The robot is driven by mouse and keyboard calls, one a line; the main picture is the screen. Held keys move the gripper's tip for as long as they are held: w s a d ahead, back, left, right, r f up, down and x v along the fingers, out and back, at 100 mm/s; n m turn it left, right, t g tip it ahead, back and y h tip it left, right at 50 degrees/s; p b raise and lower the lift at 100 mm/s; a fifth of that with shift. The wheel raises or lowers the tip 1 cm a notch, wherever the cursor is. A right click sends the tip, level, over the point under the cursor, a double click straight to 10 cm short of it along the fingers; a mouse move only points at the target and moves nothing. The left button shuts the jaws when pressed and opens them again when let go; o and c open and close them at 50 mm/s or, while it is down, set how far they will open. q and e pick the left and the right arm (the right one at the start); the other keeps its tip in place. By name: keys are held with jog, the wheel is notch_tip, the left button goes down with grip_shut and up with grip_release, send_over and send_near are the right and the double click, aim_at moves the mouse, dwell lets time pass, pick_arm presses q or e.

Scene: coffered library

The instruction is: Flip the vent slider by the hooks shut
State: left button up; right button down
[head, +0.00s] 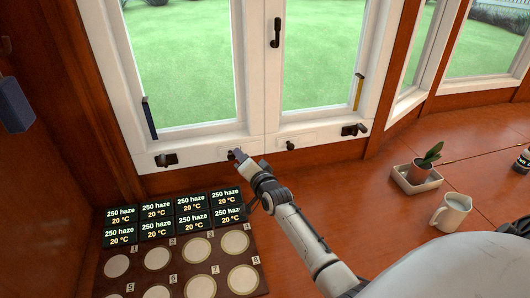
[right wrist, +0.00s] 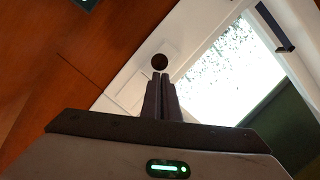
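A white vent plate (head: 224,155) sits low on the window frame, left of centre in the head view. My right gripper (head: 237,155) is at its right part and hides some of it. In the right wrist view, a dark round knob (right wrist: 160,62) stands on a white plate (right wrist: 178,52), just beyond the tips of my right gripper (right wrist: 160,76). The fingers are together, with the knob not between them; contact is unclear. A second vent slider with a dark knob (head: 291,145) is farther right. Hooks are not clearly recognisable. My left gripper is out of view.
Black latches (head: 166,160) and (head: 353,129) sit on the frame. Below is a board (head: 253,274) with pale discs and several lit displays (head: 191,219). A potted plant (head: 425,165) and white mug (head: 452,212) stand right. A blue object (head: 14,106) is at far left.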

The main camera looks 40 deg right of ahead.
jog(key=shift+a+f, duration=0.15)
jog(key=shift+a, duration=0.05)
pick_arm(q)
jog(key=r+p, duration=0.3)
jog(key=p, duration=0.1)
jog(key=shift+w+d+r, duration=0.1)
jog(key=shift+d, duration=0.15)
pick_arm(e)
jog(key=s+d+r, duration=0.1)
jog(key=s+r, duration=0.3)
jog(key=s, duration=0.7)
jog(key=shift+d, duration=0.15)
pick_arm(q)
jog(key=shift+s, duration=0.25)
